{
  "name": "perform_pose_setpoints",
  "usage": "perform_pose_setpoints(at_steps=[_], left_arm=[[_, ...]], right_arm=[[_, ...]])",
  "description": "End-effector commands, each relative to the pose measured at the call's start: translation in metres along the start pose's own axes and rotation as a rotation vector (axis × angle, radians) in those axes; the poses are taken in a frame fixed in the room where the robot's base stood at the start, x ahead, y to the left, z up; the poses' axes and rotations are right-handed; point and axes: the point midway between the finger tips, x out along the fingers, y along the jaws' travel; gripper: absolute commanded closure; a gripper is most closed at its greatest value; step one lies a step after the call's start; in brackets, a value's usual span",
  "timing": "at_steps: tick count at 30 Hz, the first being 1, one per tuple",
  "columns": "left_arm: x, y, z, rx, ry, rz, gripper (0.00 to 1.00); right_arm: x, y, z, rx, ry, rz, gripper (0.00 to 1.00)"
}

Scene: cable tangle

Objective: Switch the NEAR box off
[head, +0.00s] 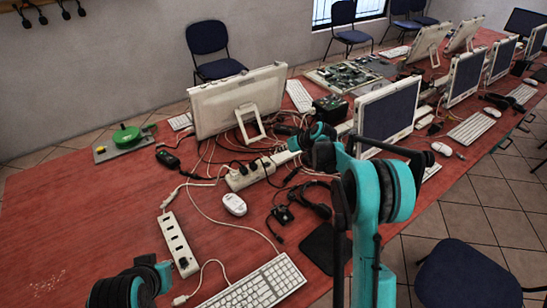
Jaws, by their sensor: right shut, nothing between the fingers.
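The nearest box-like thing is a long white strip (178,244) with a row of several dark squares, lying flat at the front left of the red table. Whether it is on or off is too small to tell. A second white strip (240,180) with black plugs in it lies further back, near the middle. My right gripper (306,140) is at the end of the teal arm, above the cables and beside this second strip, to its right. It is shut and empty; its fingertips are small and partly hidden.
Loose cables tangle around the strips. A keyboard (258,286), a white mouse (234,204) and a dark pad (326,248) lie in front. Monitors (238,104) stand behind and right. A green round object (126,136) sits left; the table's left front is mostly clear.

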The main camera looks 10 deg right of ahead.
Motion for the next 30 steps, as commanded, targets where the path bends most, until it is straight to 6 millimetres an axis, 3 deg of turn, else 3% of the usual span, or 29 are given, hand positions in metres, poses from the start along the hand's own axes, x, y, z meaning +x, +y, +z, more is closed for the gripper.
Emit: perform_pose_setpoints(at_steps=[15, 21, 30], left_arm=[[0.029, 0.0, 0.021, 0.0, 0.0, 0.0, 1.0], [0.039, 0.0, 0.028, 0.0, 0.0, 0.0, 1.0], [0.041, 0.0, 0.029, 0.0, 0.0, 0.0, 1.0]], right_arm=[[0.101, 0.0, 0.002, -0.001, 0.0, 0.0, 1.0], [0.118, 0.0, 0.023, 0.0, 0.0, 0.0, 1.0], [0.124, -0.001, 0.029, 0.0, 0.0, 0.0, 1.0]])
